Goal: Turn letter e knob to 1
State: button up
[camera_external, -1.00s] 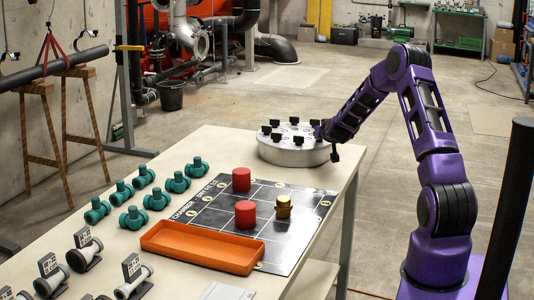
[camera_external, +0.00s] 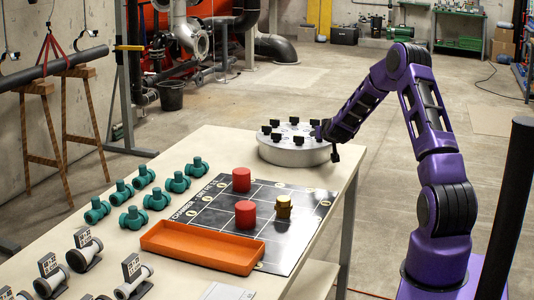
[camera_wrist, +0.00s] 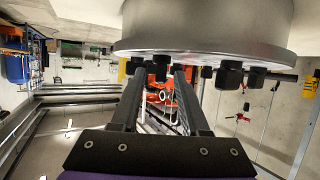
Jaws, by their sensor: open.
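A round grey panel (camera_external: 292,154) with several black knobs (camera_external: 276,135) around its top stands at the far end of the table. Its rim (camera_wrist: 205,50) fills the top of the wrist view, with black knobs (camera_wrist: 230,74) along it. My gripper (camera_external: 320,131) is at the panel's right edge in the external view. In the wrist view my gripper (camera_wrist: 165,70) is open, its two fingers apart, with a dark knob (camera_wrist: 160,62) showing between the tips. I cannot tell whether the fingers touch it. The letters and number marks cannot be read, so I cannot tell which knob is e.
An orange tray (camera_external: 205,247), a black grid board (camera_external: 265,203) with two red cylinders (camera_external: 242,180) and a gold piece (camera_external: 284,207), and several green fittings (camera_external: 133,218) lie nearer on the table. The table's right edge is close to the panel.

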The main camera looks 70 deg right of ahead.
jog(key=v, duration=1.7)
jog(key=shift+p, duration=0.35)
jog(key=shift+w+f, duration=0.1)
jog(key=shift+w, duration=0.05)
